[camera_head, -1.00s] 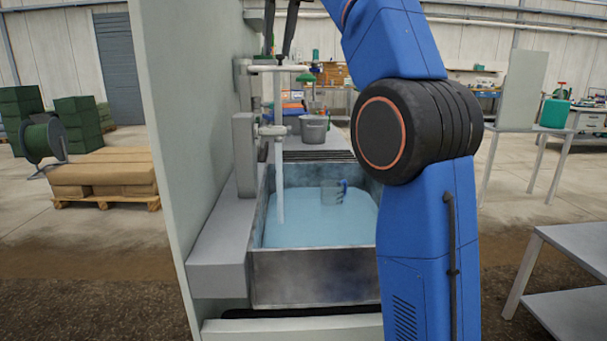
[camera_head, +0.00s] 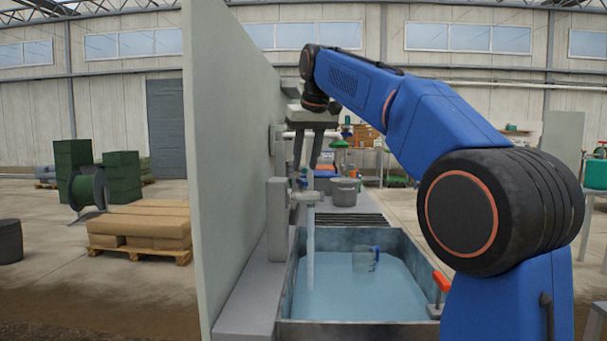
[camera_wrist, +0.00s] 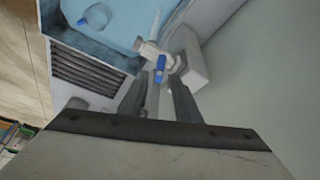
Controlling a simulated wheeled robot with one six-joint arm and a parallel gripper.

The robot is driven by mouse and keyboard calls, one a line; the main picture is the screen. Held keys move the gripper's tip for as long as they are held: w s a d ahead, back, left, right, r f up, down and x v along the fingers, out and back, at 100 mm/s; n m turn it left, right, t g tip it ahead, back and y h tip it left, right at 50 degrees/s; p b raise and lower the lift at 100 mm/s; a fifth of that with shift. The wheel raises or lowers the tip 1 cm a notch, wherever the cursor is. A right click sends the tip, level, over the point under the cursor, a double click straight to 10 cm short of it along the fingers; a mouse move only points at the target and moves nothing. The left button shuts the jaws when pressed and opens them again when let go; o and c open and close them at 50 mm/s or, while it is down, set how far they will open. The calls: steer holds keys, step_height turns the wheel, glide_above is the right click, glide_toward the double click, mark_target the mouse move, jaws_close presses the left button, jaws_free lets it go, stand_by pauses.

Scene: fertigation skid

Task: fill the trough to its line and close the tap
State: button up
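The trough (camera_head: 410,245) is a grey metal basin holding pale blue water (camera_head: 340,295). A fill line cannot be made out. The tap (camera_head: 305,196) sits on the left wall, and a pale stream (camera_head: 310,250) falls from it into the water. The tap's blue lever (camera_wrist: 160,68) shows in the wrist view. My gripper (camera_head: 306,166) points down just above the tap. Its two fingers are apart, and in the wrist view my gripper (camera_wrist: 160,85) has the lever between or just beyond its fingertips. Contact cannot be told.
A clear jug (camera_head: 364,259) with a blue handle is in the trough water. An orange-red handle (camera_head: 442,282) is at the trough's right side. A tall pale panel (camera_head: 232,150) stands left of the tap. A grey bucket (camera_head: 344,191) stands behind the trough.

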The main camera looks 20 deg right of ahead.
mark_target(302, 180)
steer(key=shift+x, duration=2.15)
jaws_close()
